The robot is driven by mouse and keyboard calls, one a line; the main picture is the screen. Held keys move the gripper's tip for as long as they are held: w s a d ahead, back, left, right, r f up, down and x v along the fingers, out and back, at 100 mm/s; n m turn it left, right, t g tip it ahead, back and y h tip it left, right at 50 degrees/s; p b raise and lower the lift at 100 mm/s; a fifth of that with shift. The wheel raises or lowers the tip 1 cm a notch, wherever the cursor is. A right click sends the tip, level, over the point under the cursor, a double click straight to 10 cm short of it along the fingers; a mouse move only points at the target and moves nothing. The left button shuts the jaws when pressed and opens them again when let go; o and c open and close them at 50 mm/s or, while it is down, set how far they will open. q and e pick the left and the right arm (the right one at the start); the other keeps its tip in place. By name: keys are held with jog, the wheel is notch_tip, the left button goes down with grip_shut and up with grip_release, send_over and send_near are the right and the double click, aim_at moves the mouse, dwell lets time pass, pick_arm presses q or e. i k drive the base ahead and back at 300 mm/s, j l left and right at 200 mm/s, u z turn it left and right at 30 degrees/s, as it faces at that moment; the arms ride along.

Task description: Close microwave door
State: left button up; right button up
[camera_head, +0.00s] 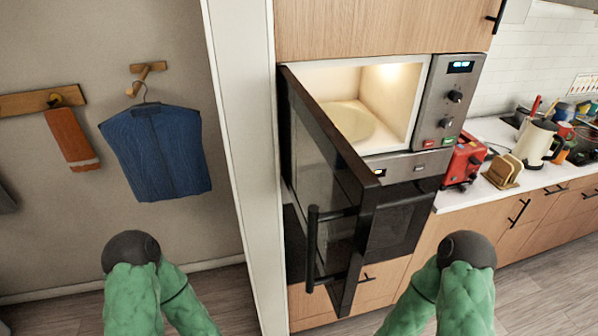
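The microwave (457,105) is built into a wood-fronted cabinet, with its lit cavity showing and a round plate (350,121) inside. Its dark door (335,170) stands wide open, hinged at the left and swung out towards me. A black bar handle (312,250) is on the door's outer face, near its free edge. My two green arms show only as bent links with dark round joints, one left of the door and one right of it, both apart from it in the picture. Neither gripper is in view.
A dark oven front (405,220) sits below the microwave, partly hidden by the door. A red toaster (465,160), a bread holder (503,171) and a white kettle (536,142) stand on the counter at the right. A white wall edge (245,150) borders the cabinet's left. Floor shows at lower left and right.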

aim_at(335, 196)
jog(key=k+j, duration=0.1)
jog(key=j, duration=0.2)
jog(key=k+j+z, duration=0.1)
jog(key=j, duration=0.25)
jog(key=k+j, duration=0.15)
jog(key=j, duration=0.15)
jog(key=k+j, duration=0.15)
jog(key=j, duration=0.15)
jog(key=z, duration=0.05)
